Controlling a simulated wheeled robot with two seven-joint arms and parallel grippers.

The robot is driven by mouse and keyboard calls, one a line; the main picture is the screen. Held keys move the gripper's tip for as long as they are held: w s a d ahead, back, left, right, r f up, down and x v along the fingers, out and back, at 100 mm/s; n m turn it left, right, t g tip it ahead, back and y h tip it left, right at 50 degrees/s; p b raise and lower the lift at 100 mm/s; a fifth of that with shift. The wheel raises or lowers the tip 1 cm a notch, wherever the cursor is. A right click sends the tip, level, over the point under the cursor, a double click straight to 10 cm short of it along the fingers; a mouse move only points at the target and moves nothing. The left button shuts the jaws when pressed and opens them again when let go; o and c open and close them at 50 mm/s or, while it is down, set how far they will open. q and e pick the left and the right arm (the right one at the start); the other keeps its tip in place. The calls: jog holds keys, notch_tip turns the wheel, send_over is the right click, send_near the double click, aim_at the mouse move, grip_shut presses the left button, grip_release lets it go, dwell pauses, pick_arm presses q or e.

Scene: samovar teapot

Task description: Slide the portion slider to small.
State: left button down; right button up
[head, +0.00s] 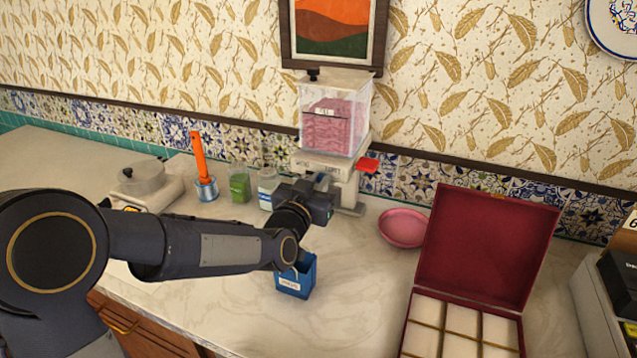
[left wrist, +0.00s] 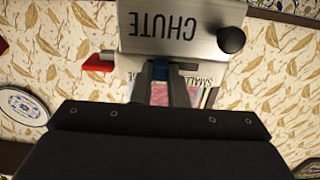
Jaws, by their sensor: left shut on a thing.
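The dispenser (head: 338,115) stands against the back wall, with a clear hopper of pink contents on a pale body. My left gripper (head: 328,188) is at the front of its body. In the left wrist view, which is upside down, my left gripper (left wrist: 161,78) is shut on a small blue knob (left wrist: 160,70), which looks like the portion slider. The word SMALL (left wrist: 208,80) is printed to the right of the fingers there. Lettering left of the fingers is mostly hidden. A metal plate marked CHUTE (left wrist: 165,30) lies just beyond. My right gripper is not in view.
A red lever (head: 367,164) sticks out at the dispenser's right. A pink bowl (head: 403,228) stands right of it. A blue box (head: 296,279) stands below my left wrist. Jars (head: 240,186) stand to the left. An open red case (head: 487,245) is at right.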

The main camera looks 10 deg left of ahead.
pick_arm(q)
jog(key=a, duration=0.1)
jog(key=a+b, duration=0.2)
jog(key=shift+w+a+f, duration=0.1)
jog(key=shift+w, duration=0.2)
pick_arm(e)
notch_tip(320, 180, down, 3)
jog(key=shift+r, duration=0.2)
pick_arm(q)
jog(key=c, duration=1.4)
grip_release()
jog(key=shift+a, duration=0.15)
pick_arm(e)
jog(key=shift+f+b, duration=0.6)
jog(key=shift+b, duration=0.1)
pick_arm(q)
send_near(310, 172)
jog(key=shift+s+a, duration=0.15)
jog(key=shift+s, duration=0.5)
